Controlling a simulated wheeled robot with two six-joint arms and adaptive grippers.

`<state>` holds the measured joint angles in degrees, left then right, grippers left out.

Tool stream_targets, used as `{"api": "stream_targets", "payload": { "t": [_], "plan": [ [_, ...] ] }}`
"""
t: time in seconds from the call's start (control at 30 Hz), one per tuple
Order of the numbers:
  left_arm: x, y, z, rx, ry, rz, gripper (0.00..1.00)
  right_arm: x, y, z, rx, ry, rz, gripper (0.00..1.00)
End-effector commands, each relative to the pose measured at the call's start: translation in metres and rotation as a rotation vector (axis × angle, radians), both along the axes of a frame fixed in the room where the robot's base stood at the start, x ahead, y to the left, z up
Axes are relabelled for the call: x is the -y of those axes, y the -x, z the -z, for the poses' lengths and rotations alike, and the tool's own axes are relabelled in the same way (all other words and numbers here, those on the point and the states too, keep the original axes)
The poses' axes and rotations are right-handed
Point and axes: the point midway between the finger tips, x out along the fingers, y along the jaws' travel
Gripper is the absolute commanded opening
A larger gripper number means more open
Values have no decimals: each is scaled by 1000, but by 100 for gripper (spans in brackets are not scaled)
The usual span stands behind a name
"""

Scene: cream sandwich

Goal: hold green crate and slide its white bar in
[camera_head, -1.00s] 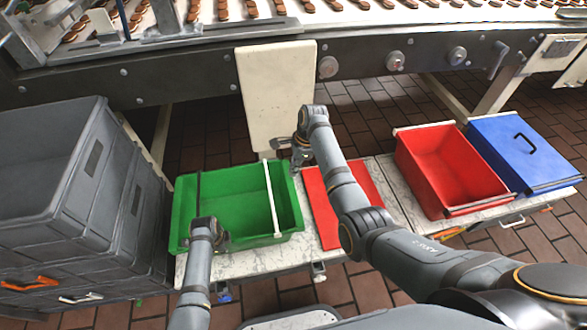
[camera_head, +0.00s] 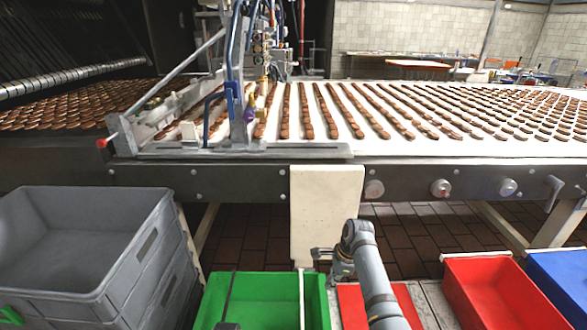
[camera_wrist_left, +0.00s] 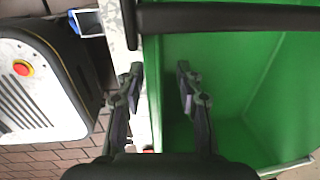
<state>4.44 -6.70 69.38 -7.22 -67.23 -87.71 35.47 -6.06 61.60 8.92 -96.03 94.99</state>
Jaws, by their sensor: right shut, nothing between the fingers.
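The green crate (camera_head: 262,290) is at the bottom of the head view, its near part cut off. The white bar (camera_head: 301,300) lies along the right part of the crate, and a dark bar (camera_head: 229,298) crosses its left part. My right gripper (camera_head: 326,262) is shut and empty, just right of the white bar's far end. Whether it touches the bar is unclear. In the left wrist view my left gripper (camera_wrist_left: 158,76) is open, its fingers on either side of the crate's wall (camera_wrist_left: 154,95). The dark bar also shows there (camera_wrist_left: 230,18).
Grey stacked bins (camera_head: 90,245) stand left of the crate.

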Motion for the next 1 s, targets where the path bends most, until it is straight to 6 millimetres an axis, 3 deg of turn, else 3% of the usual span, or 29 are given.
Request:
{"api": "stream_targets", "payload": {
  "t": [0.03, 0.6, 0.87, 1.0],
  "plan": [
    [0, 1, -12, -1, 0, 0, 36, 0, 0, -13, 0, 0, 0, 0],
    [0, 8, -65, -2, 0, 0, 36, 0, 0, -77, 0, 0, 0, 0],
    [0, 8, -63, -1, 0, 0, 36, 0, 0, -76, 0, 0, 0, 0],
    [0, 8, -63, -1, 0, 0, 55, 0, 0, -76, 0, 0, 0, 0]
  ]
}}
